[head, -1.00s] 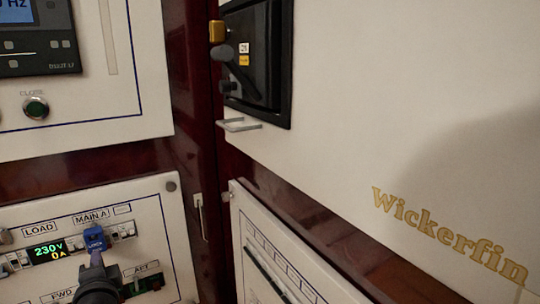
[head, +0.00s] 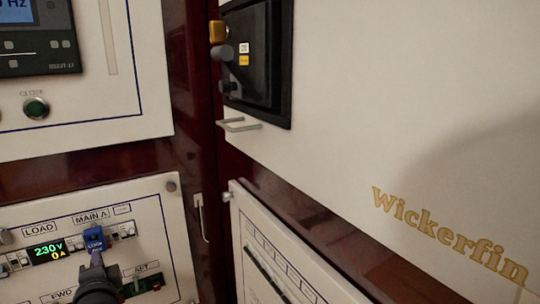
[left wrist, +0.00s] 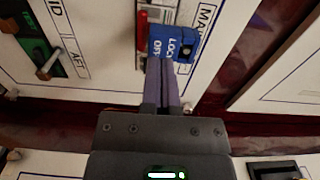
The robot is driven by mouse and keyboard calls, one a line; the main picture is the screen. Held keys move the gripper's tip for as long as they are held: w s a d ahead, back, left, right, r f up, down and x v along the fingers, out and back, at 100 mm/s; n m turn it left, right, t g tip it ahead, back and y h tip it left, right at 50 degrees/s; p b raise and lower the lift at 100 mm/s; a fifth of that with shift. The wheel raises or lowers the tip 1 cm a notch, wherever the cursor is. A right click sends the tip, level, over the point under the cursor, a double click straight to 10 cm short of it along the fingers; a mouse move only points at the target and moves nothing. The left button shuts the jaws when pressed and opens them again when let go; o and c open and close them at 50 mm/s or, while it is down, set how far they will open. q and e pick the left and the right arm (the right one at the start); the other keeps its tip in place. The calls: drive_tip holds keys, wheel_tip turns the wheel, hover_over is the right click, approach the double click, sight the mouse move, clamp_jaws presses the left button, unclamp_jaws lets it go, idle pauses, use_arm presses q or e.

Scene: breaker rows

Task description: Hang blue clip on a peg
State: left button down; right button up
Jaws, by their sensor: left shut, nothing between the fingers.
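The blue clip (head: 95,239), with white lettering, sits on the breaker row under the MAIN A label in the head view. It also shows in the left wrist view (left wrist: 172,44), right at the ends of my fingers. My left gripper (head: 97,262) is shut with nothing between its fingers, its tips at or very near the clip's lower edge. Whether they touch it I cannot tell. My right gripper is not in view.
The breaker panel (head: 165,225) carries a lit 230 V display (head: 47,250) and more switches beside the clip. A black housing with a rotary handle (head: 262,60) stands at the upper middle. A white panel (head: 290,260) juts out at the lower middle.

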sight(97, 249)
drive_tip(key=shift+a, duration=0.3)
use_arm(q)
drive_tip(key=shift+w+a+b, duration=0.3)
drive_tip(key=shift+w, duration=0.2)
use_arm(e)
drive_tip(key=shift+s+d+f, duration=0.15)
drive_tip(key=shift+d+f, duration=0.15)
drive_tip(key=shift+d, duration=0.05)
use_arm(q)
drive_tip(key=shift+w+a, duration=0.2)
drive_tip(key=shift+w, duration=0.1)
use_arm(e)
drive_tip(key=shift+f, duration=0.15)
use_arm(q)
drive_tip(key=shift+w+a+b, duration=0.15)
drive_tip(key=shift+w+b, duration=0.15)
drive_tip(key=shift+b, duration=0.1)
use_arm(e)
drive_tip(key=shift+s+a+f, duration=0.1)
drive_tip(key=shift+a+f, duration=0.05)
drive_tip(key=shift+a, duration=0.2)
use_arm(q)
drive_tip(key=shift+w+a+b, duration=0.3)
drive_tip(key=shift+w, duration=0.2)
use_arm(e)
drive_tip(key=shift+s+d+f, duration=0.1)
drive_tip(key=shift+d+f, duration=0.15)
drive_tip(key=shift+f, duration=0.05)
